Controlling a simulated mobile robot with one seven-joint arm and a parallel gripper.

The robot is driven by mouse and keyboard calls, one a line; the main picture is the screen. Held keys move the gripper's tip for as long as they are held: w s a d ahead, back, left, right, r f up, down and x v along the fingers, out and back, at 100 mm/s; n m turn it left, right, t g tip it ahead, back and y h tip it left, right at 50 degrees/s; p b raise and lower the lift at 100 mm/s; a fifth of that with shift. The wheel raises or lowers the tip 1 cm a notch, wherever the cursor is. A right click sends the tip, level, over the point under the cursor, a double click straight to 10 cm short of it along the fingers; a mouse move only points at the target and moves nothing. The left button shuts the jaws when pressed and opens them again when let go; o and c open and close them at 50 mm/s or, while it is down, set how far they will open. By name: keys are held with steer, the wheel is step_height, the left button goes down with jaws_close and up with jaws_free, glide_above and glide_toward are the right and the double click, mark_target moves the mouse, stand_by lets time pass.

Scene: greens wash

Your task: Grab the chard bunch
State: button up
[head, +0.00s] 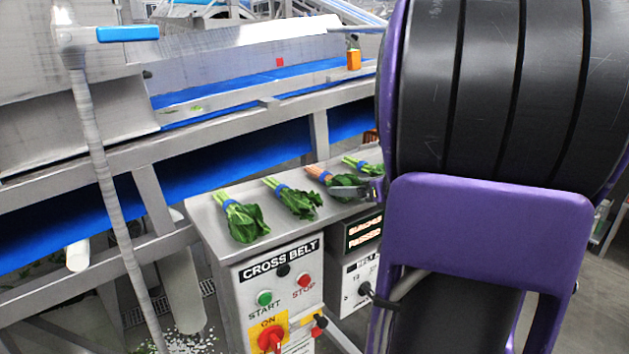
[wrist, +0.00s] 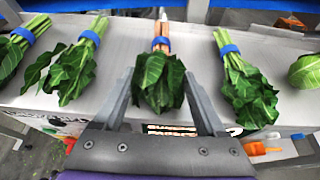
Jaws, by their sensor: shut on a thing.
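The bunch with orange-pink stems, which I take as the chard bunch (wrist: 158,42), has dark green leaves and a blue band. It lies on the grey cabinet top, stems pointing away from me. It also shows in the head view (head: 318,174), partly behind a finger. My gripper (wrist: 157,80) is shut on its leafy part, one finger on each side. In the head view my gripper (head: 360,190) is mostly hidden by my arm; a grey finger shows beside the leaves. I see no clear gap under the bunch.
Other blue-banded, green-stemmed bunches lie in the row: two to the left (head: 242,218) (head: 294,198), one to the right (wrist: 243,78). The cabinet (head: 222,208) has start and stop buttons on its front. A blue conveyor (head: 185,180) runs behind. A post stands at left.

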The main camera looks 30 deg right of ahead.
steer(key=c, duration=0.3)
steer(key=shift+r, duration=0.15)
